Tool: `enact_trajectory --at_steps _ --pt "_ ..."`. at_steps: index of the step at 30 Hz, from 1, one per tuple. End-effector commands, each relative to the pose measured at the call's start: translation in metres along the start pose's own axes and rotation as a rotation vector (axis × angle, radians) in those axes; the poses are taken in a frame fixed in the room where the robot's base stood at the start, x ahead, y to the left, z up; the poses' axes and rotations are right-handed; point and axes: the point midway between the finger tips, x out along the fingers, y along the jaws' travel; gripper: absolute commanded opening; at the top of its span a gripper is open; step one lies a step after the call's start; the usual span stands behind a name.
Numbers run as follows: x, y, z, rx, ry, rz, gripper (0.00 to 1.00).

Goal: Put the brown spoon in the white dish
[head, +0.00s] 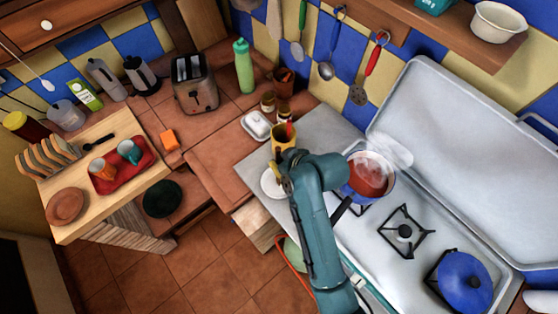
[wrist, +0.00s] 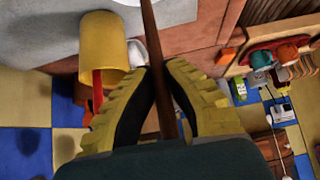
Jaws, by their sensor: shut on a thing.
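My gripper (head: 281,178) is shut on the brown spoon (wrist: 153,38), seen in the wrist view. Its thin handle runs up between the two yellow fingers (wrist: 163,72) and out of the top of the frame; the far end is out of view. In the head view the spoon cannot be made out. A round white dish (head: 269,184) lies on the grey counter just left of my gripper, partly hidden by it. A white edge (wrist: 128,2) at the top of the wrist view may be this dish.
A yellow container (head: 284,137) with a red-handled utensil stands just behind my gripper; it also shows in the wrist view (wrist: 104,48). A white lidded dish (head: 256,124) is beside it. A steaming blue pot (head: 368,178) stands on the stove to the right.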

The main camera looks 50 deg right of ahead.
Motion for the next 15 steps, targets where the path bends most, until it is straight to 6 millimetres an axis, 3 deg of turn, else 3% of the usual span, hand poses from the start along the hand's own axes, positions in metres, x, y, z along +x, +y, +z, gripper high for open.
enact_trajectory --at_steps 5,6,9,15 --pt "0.0019 -0.0001 0.0018 0.0 -0.001 0.0 0.0" --pt "0.0019 -0.0001 0.0018 0.0 -0.001 0.0 0.15" --pt "0.0017 -0.0001 0.0017 0.0 -0.001 0.0 0.33" --pt "0.0016 -0.0001 0.0017 0.0 -0.001 0.0 0.33"
